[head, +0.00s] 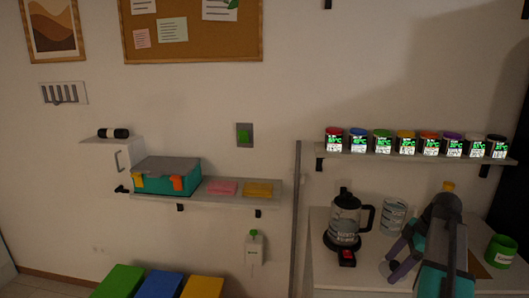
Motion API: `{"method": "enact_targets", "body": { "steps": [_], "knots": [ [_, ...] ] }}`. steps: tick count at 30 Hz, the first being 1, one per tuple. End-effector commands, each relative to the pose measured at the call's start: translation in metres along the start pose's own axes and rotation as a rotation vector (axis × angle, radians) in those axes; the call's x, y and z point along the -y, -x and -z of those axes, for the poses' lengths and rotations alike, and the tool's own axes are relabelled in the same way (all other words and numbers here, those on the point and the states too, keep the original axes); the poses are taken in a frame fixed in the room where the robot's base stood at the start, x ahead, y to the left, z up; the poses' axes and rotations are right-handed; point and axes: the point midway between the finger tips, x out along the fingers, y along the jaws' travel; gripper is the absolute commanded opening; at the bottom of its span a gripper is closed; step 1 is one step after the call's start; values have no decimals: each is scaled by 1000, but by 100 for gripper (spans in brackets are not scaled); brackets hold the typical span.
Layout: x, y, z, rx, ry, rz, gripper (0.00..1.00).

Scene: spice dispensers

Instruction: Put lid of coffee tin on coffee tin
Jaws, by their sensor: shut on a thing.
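A pale, patterned cylinder (393,218), which looks like the coffee tin, stands upright on the white counter at the right in the head view. Its label is too small to read. My gripper (391,262) is low over the counter, in front of the cylinder and a little apart from it in the picture. It is shut on a thin, pale disc (384,269), which looks like the lid. The fingers and the dim light hide most of the disc.
A green cup (501,250) stands at the right. A shelf (335,156) with several lit spice dispensers hangs above. My arm covers the counter's middle.

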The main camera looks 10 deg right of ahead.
Motion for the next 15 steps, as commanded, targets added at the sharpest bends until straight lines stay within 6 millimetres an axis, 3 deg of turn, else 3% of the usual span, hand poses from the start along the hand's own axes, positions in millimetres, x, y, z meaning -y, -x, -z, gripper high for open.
{"method": "enact_targets", "body": {
  "steps": [15],
  "knots": [
    [-1,-38,130,0,94,38,44]
  ]
}}
